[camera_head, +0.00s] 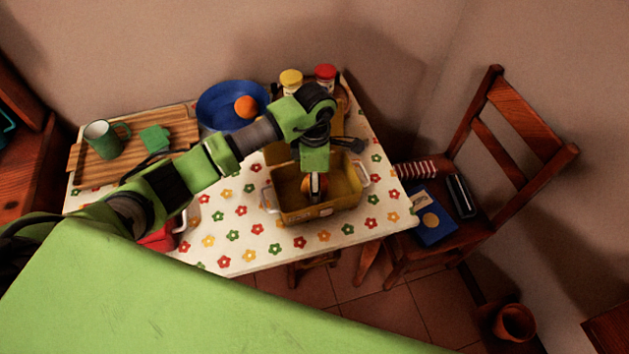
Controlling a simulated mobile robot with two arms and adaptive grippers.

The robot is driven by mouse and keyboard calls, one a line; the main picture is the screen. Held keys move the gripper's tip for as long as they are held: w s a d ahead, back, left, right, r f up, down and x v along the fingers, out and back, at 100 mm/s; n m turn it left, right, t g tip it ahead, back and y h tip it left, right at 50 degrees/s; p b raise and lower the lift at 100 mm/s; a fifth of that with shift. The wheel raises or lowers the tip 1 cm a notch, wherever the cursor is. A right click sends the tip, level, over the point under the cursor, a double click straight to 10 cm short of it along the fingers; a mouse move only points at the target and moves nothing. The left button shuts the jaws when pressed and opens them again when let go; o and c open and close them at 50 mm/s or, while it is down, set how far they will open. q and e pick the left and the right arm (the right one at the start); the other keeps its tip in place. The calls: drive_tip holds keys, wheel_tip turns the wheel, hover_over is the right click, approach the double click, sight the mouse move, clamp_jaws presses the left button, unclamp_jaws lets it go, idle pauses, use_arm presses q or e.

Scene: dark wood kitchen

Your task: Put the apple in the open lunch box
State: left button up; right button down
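My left arm reaches across the table from the left. My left gripper (315,192) points down inside the box opening. A reddish-orange round thing, likely the apple (306,184), shows at the fingers, partly hidden by them. I cannot tell whether the fingers press on it or whether it rests on the box floor. My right gripper is not in view.
A blue plate (212,108) with an orange (246,107) stands at the back. Jars with yellow (291,78) and red (326,72) lids stand behind the box. A wooden tray (90,173) holds a green mug (103,139). A red container (160,239) is partly hidden by my arm.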

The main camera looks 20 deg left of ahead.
use_arm(q)
drive_tip(key=shift+f, duration=0.25)
drive_tip(key=shift+f+b, duration=0.2)
drive_tip(key=shift+b, duration=0.1)
drive_tip(key=o, duration=0.9)
drive_tip(key=shift+r, duration=0.2)
